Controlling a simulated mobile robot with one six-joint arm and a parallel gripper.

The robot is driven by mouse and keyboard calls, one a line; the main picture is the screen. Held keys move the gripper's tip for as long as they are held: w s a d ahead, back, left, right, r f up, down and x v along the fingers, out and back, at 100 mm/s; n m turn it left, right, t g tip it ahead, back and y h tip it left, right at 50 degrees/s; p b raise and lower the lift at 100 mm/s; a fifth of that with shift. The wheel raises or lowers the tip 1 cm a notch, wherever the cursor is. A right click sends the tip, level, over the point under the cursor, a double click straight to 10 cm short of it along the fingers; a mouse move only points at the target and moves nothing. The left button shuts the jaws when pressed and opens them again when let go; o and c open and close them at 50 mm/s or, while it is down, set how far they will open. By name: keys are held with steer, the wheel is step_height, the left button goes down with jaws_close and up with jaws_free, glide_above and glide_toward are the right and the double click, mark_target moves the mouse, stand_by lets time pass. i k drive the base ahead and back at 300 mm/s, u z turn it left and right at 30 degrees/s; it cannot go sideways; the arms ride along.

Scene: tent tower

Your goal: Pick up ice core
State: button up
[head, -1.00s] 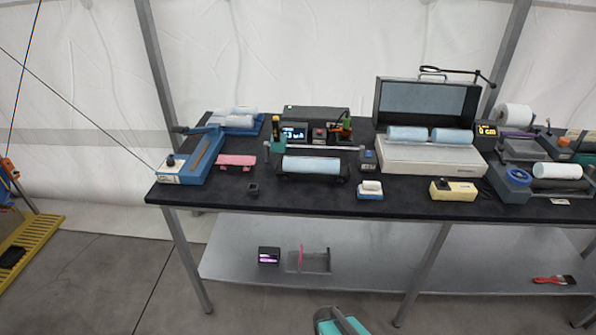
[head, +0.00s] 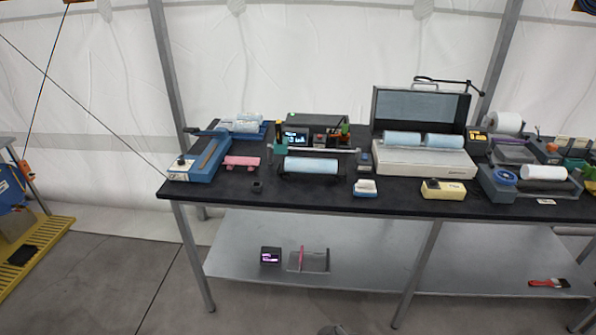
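Pale blue cylinders that look like ice cores show on the dark bench in the head view. One ice core (head: 311,165) lies in a black cradle left of the bench's middle. Two more, a left one (head: 402,139) and a right one (head: 444,141), lie end to end on the open light grey case (head: 425,164). Pale pieces (head: 243,123) lie on a blue tray at the back left. A white roll (head: 543,173) rests in a grey holder at the right. My gripper is not in view.
The bench (head: 225,190) has a metal lower shelf (head: 370,262) with a small dark box and a brush on it. A cream device (head: 443,189) and a small blue-and-white block (head: 365,188) stand near the front edge. Open grey floor (head: 100,265) lies at the left.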

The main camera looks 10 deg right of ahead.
mark_target(292, 165)
steer(key=u, duration=0.05)
steer(key=k, duration=0.25)
steer(key=z, duration=0.2)
steer(key=i, duration=0.95)
steer(key=z, duration=1.15)
steer(key=k, duration=0.15)
steer(key=u, duration=2.95)
